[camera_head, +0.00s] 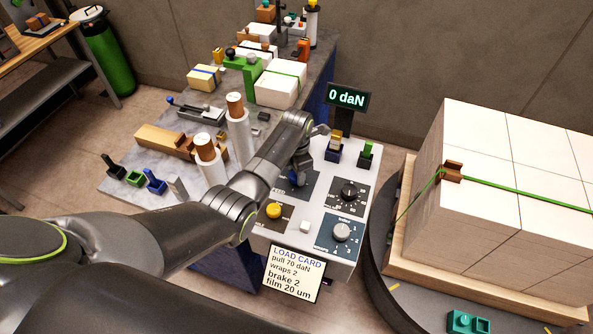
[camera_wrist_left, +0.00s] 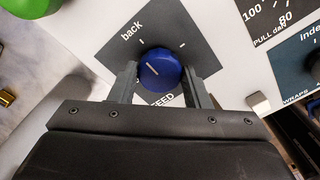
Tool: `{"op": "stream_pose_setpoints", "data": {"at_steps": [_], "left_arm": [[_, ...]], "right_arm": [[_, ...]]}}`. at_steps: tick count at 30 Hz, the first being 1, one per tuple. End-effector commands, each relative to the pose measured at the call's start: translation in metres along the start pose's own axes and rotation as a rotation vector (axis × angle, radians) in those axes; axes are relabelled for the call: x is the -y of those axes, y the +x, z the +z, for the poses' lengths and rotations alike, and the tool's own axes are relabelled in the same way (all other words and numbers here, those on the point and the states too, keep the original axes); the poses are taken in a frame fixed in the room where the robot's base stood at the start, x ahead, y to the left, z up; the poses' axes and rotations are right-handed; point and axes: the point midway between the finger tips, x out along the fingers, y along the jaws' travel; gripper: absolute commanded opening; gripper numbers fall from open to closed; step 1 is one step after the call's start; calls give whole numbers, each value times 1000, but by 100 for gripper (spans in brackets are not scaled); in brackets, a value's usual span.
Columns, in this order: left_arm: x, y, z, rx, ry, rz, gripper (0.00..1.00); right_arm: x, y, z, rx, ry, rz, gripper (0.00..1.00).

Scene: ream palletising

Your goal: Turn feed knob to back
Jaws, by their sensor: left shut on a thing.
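The feed knob (camera_wrist_left: 160,72) is blue with a short pale line on its top, in the left wrist view. It sits on a dark plate (camera_wrist_left: 203,52) with the word "back" at its upper left, two tick marks above the knob and the word "FEED" partly hidden below. The pale line lies slanted; which end points to a tick I cannot tell. My left gripper (camera_wrist_left: 160,84) has one finger on each side of the knob and is shut on it. In the head view, my left gripper (camera_head: 299,174) reaches down onto the feed plate and hides most of the knob. My right gripper is not in view.
On the same panel are a yellow knob (camera_head: 274,211), a black pull dial (camera_head: 349,192), an index knob (camera_head: 342,232) and a white button (camera_head: 305,226). Two film rolls (camera_head: 239,135) stand close to my left arm. A wrapped ream stack (camera_head: 500,190) stands right.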

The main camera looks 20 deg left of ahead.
Motion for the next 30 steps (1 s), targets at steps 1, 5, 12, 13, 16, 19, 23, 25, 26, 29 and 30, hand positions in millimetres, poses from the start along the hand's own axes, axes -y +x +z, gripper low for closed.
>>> {"op": "stream_pose_setpoints", "data": {"at_steps": [1, 5, 12, 13, 16, 19, 23, 25, 26, 29, 30], "left_arm": [[-1, -1, 0, 1, -5, 3, 20], [-1, -1, 0, 1, -8, 3, 20], [-1, -1, 1, 2, -8, 3, 46], [-1, -1, 0, 2, -8, 3, 50], [-1, -1, 0, 1, -7, 2, 63], [0, -1, 0, 1, -7, 2, 65], [0, 0, 0, 1, -6, 1, 65], [-1, -1, 0, 1, -6, 1, 65], [-1, -2, 1, 1, -5, 1, 65], [-7, -11, 3, 2, -1, 3, 65], [-10, -16, 4, 2, 1, 3, 65]], "right_arm": [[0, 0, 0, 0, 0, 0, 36], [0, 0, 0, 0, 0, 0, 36], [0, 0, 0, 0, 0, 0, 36], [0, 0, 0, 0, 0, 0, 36], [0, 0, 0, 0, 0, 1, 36], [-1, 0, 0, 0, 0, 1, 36], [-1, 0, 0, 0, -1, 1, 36], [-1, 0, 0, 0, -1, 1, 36], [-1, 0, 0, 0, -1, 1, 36], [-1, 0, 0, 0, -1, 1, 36], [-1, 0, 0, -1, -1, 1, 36]]}}
